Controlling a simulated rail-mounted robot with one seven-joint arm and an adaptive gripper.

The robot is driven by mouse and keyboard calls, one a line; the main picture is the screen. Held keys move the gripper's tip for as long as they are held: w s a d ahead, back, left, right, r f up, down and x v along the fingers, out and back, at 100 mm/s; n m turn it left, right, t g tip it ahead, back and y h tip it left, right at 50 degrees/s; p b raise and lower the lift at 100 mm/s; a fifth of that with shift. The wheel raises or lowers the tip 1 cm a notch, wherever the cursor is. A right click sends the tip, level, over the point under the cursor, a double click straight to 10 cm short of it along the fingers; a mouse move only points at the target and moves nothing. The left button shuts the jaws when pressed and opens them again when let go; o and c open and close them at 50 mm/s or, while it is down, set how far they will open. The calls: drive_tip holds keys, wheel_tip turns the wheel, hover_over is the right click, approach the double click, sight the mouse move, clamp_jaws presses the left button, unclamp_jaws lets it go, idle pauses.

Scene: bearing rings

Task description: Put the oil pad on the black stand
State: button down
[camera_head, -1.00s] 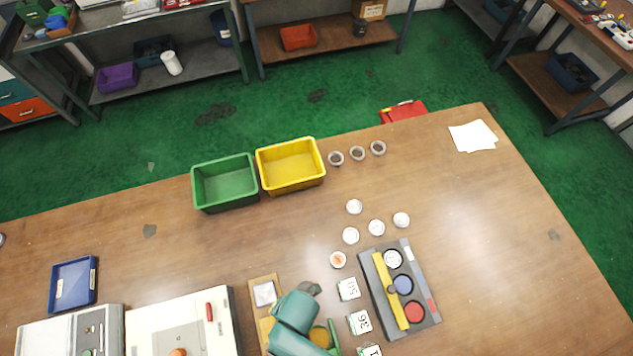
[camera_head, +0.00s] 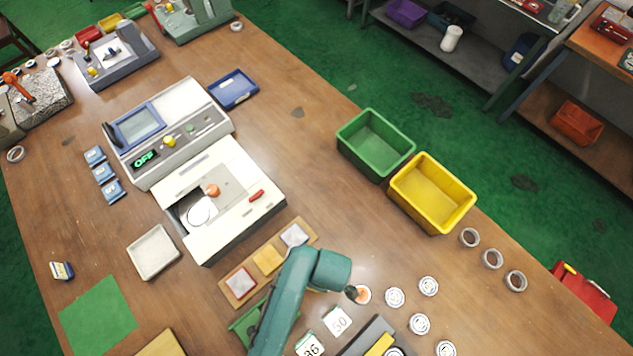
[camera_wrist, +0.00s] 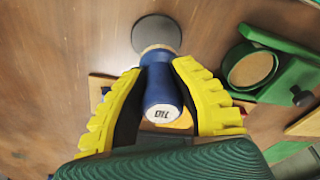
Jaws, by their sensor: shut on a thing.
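In the wrist view my gripper (camera_wrist: 160,70), with yellow ribbed fingers, is shut on the oil pad (camera_wrist: 164,92). The pad has a blue handle marked OIL and a tan far end. The black stand (camera_wrist: 157,34), a round dark disc, shows just beyond the tan end. The pad's end overlaps the disc's near edge in the picture; I cannot tell whether they touch. In the head view my teal arm hides the fingers and the pad, and I cannot make out the stand.
A green fixture with a round tan face (camera_wrist: 252,68) stands close right of the fingers. A wooden board (camera_head: 268,262) with coloured squares lies beside my arm. White number cards (camera_head: 338,321), several round tins (camera_head: 395,297) and a white machine (camera_head: 220,200) are around. Yellow (camera_head: 432,195) and green (camera_head: 375,145) bins stand further back.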

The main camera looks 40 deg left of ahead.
drive_tip(key=shift+f+b, duration=0.3)
drive_tip(key=shift+f, duration=1.9)
drive_tip(key=shift+f, duration=0.1)
drive_tip(key=c, duration=1)
unclamp_jaws()
wheel_tip(320, 180, up, 12)
drive_tip(key=d+p, duration=0.1)
drive_tip(key=shift+w+d+p, duration=0.4)
